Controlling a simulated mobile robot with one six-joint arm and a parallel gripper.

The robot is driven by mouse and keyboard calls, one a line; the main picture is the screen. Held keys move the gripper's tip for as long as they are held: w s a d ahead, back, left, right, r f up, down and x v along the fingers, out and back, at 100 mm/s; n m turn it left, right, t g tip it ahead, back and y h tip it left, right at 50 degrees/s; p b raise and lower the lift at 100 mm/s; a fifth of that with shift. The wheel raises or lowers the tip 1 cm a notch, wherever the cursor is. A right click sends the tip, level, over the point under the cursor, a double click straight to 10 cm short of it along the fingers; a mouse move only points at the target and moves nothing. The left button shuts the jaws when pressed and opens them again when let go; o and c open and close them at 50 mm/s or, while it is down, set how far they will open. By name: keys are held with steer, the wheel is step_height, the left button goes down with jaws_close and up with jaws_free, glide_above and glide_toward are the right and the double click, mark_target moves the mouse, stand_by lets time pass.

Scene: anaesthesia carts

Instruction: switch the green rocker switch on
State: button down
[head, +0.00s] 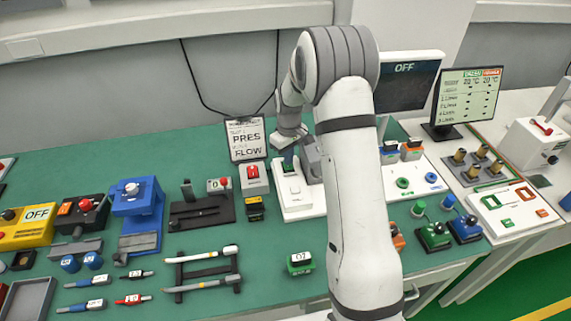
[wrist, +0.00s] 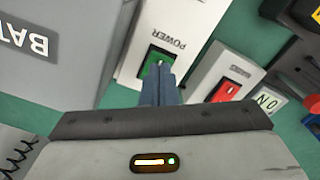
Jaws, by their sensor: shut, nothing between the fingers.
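In the wrist view the green rocker switch (wrist: 161,56) lies in a dark frame beside the word POWER. My gripper (head: 287,155) is shut and empty, pointing down at the switch. In the wrist view the closed fingertips of my gripper (wrist: 158,70) overlap the switch and hide part of it. I cannot tell whether they touch it. The screen (head: 404,85) at the back reads OFF.
A red rocker switch (wrist: 226,90) on a grey block stands close beside the white panel. A large grey box marked BAT (wrist: 55,45) is on the other side. A sign reading PRES FLOW (head: 246,138) stands behind. Several devices and tools cover the left of the bench.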

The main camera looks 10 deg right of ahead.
mark_target(289, 167)
steer(key=shift+f+b, duration=0.75)
steer(key=shift+f, duration=0.25)
stand_by(0.5)
steer(key=shift+r, duration=0.1)
steer(key=shift+r+p, duration=1.9)
steer(key=shift+r, duration=1.5)
steer(key=s+r+m+t+b, duration=0.1)
steer(key=s+r+m+t, duration=0.15)
steer(key=s+r, duration=1.05)
steer(key=s+r+m, duration=0.1)
steer(key=s, duration=0.8)
steer(key=s+r+m+b, duration=0.1)
steer(key=s+m, duration=0.1)
steer(key=s, duration=0.8)
steer(key=shift+s+a+r+t, duration=0.2)
steer(key=shift+a+r+t, duration=0.1)
steer(key=shift+t, duration=0.15)
